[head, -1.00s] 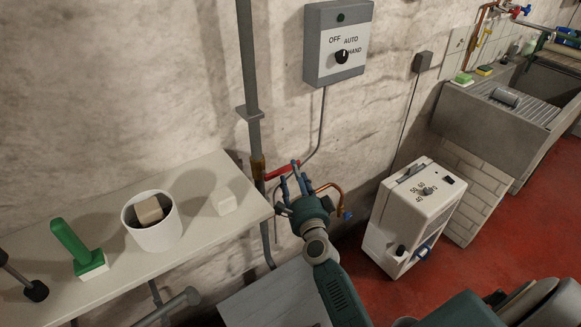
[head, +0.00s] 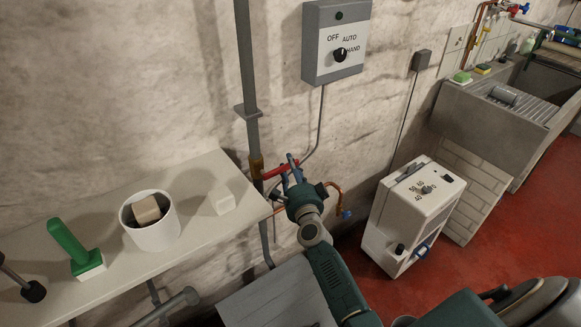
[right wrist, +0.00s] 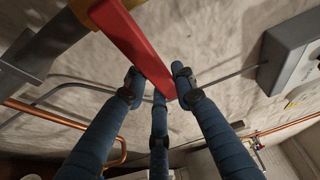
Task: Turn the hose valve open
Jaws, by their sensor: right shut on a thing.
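The hose valve has a red lever (head: 277,171) that sticks out to the right from a brass valve body (head: 256,167) on the grey wall pipe. My right gripper (head: 290,170) is at the lever's free end. In the right wrist view the red lever (right wrist: 134,40) runs down from the top, and its end lies between the blue fingers of my right gripper (right wrist: 160,88), which are shut on it. The exact contact is partly hidden in the head view. My left gripper is not in view.
A shelf (head: 60,246) at left carries a white pot (head: 152,234), a green-handled brush (head: 72,245) and a pale block (head: 222,201). A switch box (head: 334,66) hangs above. A white appliance (head: 414,212) stands right of my arm, with a copper pipe (head: 338,193) between.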

